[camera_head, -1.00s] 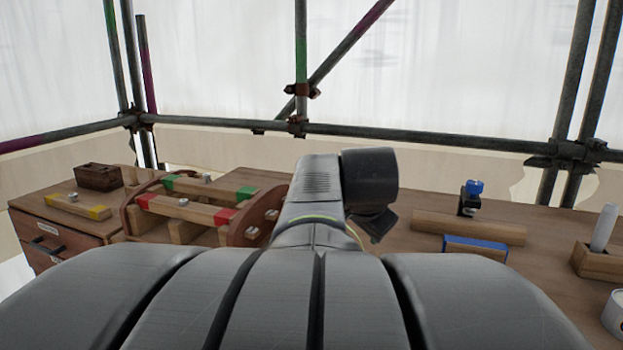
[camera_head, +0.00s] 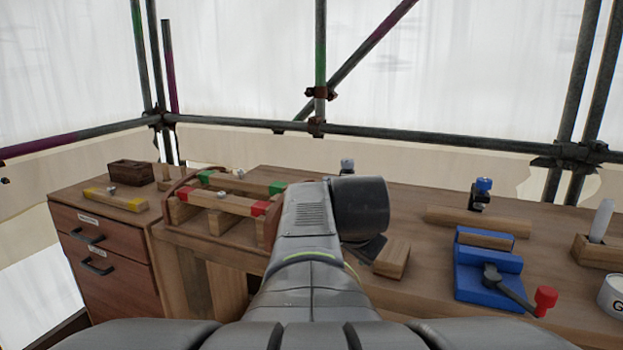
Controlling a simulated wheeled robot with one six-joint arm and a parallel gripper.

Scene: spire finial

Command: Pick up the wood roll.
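A long light-brown wooden bar (camera_head: 465,220), which may be the wood roll, lies across the bench at the right, behind a blue vise (camera_head: 475,276). A short wooden piece (camera_head: 486,240) sits in the vise's jaws. My arm reaches forward over the bench's front edge. My gripper (camera_head: 370,249) is a dark shape below the wrist, mostly hidden, so its fingers do not show clearly. A wooden block (camera_head: 392,260) lies just right of it in the picture; I cannot tell whether they touch. The bar is farther right, apart from my gripper.
A wooden frame with red and green marks (camera_head: 222,205) stands left of my arm. A drawer cabinet (camera_head: 105,250) is at the far left. A blue-topped clamp (camera_head: 480,195), a wooden holder (camera_head: 598,250) and a white tin (camera_head: 612,297) are at the right. Scaffold poles run behind the bench.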

